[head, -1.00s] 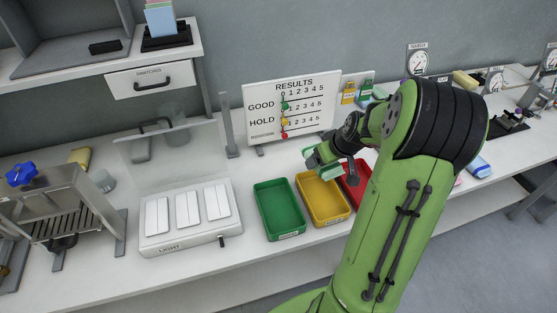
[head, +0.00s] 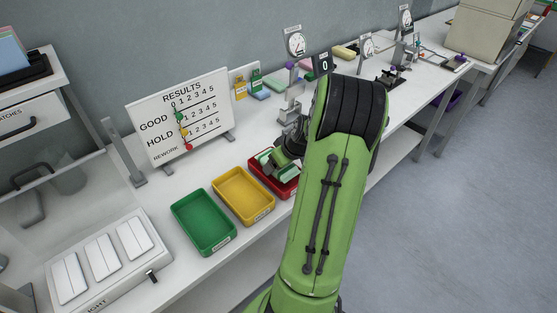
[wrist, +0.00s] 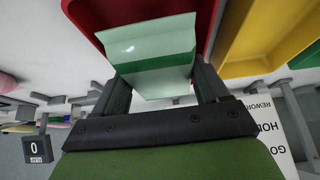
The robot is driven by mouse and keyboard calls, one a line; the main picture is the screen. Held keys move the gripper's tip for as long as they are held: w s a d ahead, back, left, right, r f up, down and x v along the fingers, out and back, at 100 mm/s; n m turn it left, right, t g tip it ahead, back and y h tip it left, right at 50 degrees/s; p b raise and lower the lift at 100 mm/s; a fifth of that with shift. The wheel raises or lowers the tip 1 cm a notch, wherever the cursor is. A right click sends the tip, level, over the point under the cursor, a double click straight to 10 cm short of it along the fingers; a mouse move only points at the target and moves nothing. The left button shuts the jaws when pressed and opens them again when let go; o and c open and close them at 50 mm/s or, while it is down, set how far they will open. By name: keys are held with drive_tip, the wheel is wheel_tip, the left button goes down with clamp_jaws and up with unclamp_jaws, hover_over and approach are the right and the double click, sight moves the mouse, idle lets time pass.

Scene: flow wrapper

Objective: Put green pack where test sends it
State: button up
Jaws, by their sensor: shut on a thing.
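My gripper (head: 277,161) is shut on the green pack (wrist: 153,55), a pale green packet with a darker green band. In the wrist view the pack sits between the two fingers, over the red tray (wrist: 87,22). In the head view the pack (head: 286,170) is at the red tray (head: 291,190), partly hidden by my gripper and arm. I cannot tell whether it touches the tray floor. The yellow tray (head: 243,197) and green tray (head: 204,222) stand to the left and look empty.
A results board (head: 180,115) with GOOD, HOLD and REWORK rows stands behind the trays. A light box (head: 105,262) with white panels is at the left. Small packs (head: 256,82) and dial gauges (head: 296,43) stand along the back. The floor at right is clear.

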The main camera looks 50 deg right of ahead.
drive_tip(key=shift+f, duration=0.2)
drive_tip(key=o, duration=1.1)
drive_tip(key=shift+o, duration=0.2)
drive_tip(key=p+v, duration=0.3)
drive_tip(key=v, duration=1.2)
drive_tip(key=shift+s+r+p, duration=0.15)
drive_tip(key=shift+r+p, duration=0.15)
drive_tip(key=shift+r, duration=0.1)
drive_tip(key=shift+a, duration=0.1)
